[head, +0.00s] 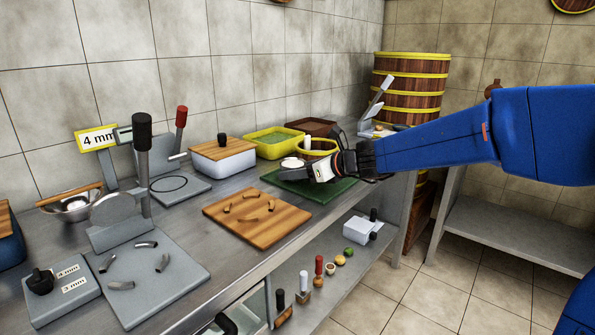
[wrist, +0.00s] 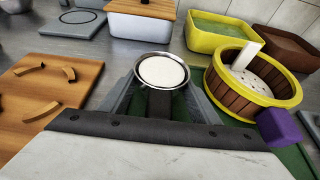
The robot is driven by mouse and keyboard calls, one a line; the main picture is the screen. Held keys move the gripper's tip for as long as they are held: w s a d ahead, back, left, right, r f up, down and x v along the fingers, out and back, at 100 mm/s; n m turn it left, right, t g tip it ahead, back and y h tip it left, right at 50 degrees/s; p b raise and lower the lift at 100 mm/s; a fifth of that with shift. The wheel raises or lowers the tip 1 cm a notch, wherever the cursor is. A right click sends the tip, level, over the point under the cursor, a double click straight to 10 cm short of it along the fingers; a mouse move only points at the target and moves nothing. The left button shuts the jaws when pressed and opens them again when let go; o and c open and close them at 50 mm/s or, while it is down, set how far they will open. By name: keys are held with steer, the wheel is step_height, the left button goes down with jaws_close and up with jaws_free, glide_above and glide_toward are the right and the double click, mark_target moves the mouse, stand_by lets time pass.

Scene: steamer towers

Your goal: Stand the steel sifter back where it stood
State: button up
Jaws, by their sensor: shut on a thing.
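The steel sifter (wrist: 162,72) is a round, shiny-rimmed cup with a white surface inside, right at my fingertips in the wrist view. In the head view it shows small and pale (head: 292,163) at the end of my arm. My gripper (wrist: 160,100) is shut on it, above the green mat (head: 330,190). Its underside is hidden, so I cannot tell whether it touches the mat. A grey plate with a black ring outline (head: 169,183) lies to the left, by the wall; its ring is empty.
A wooden steamer basket (wrist: 236,84) stands close on the right, with a purple block (wrist: 280,128) beside it. A wooden board with curved pegs (head: 257,217) lies left. Behind are a white box with wooden lid (head: 222,160) and a yellow tub (head: 272,145).

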steer(key=shift+f, duration=0.4)
steer(key=o, duration=1.6)
steer(key=v, duration=1.7)
steer(key=shift+d, duration=0.15)
steer(key=shift+s, duration=0.1)
